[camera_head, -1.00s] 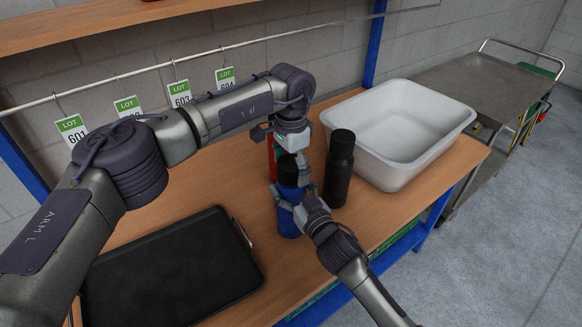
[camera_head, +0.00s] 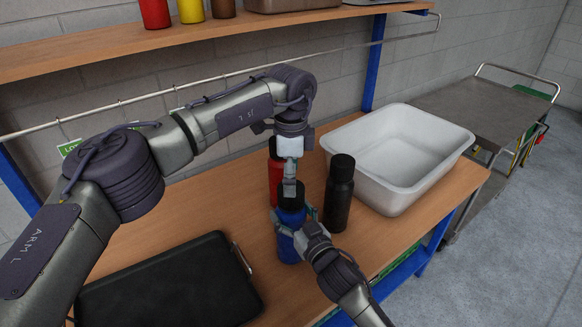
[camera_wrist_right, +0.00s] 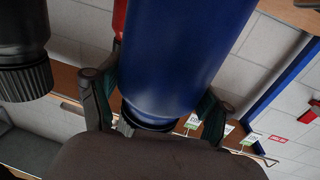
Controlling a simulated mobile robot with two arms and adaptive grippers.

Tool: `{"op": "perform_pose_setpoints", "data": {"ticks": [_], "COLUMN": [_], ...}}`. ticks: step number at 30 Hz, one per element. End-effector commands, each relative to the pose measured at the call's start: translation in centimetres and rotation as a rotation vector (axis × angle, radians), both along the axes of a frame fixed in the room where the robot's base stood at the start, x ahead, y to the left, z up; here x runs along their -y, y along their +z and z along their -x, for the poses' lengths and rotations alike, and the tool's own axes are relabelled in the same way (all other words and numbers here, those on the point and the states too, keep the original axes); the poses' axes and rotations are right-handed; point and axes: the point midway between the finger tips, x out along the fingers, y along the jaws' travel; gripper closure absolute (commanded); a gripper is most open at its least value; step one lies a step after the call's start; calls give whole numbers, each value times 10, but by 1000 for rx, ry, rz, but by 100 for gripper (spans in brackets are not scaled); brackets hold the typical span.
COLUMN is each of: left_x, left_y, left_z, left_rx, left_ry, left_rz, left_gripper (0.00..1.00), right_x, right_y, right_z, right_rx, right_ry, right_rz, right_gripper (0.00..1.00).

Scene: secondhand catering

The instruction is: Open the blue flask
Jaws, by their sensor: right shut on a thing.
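The blue flask (camera_head: 288,246) stands upright on the wooden bench, with a black cap (camera_head: 293,202) at its top. My right gripper (camera_head: 297,222) is shut around the upper part of its body from the front right. In the right wrist view the blue body (camera_wrist_right: 185,55) fills the space between the two fingers (camera_wrist_right: 160,100), and the cap end is mostly hidden behind my gripper. My left gripper (camera_head: 290,186) comes down from above at the cap. Its fingers are seen edge-on and overlap the cap, so I cannot tell whether they grip it.
A red flask (camera_head: 275,172) stands behind the blue one, and a black flask (camera_head: 339,195) stands close on the right. A white tub (camera_head: 400,187) is behind at right. A black case (camera_head: 170,282) lies at front left. A shelf (camera_head: 190,38) and rail run above.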

Motion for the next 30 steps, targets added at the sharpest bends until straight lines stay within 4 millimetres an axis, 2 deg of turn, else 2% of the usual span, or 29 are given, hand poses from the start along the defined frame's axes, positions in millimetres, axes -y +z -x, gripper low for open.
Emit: {"op": "perform_pose_setpoints", "data": {"ticks": [3,30], "left_x": [0,0], "left_y": [3,22], "left_z": [0,0], "left_rx": [0,1], "left_ry": [-276,-2398], "left_rz": [0,0], "left_gripper": [14,14], "right_x": [0,0], "right_y": [-2,-2], "right_z": [0,0], "right_rx": [-4,-4], "right_ry": [-1,-1], "right_rz": [2,1], "right_gripper": [100,100]}}
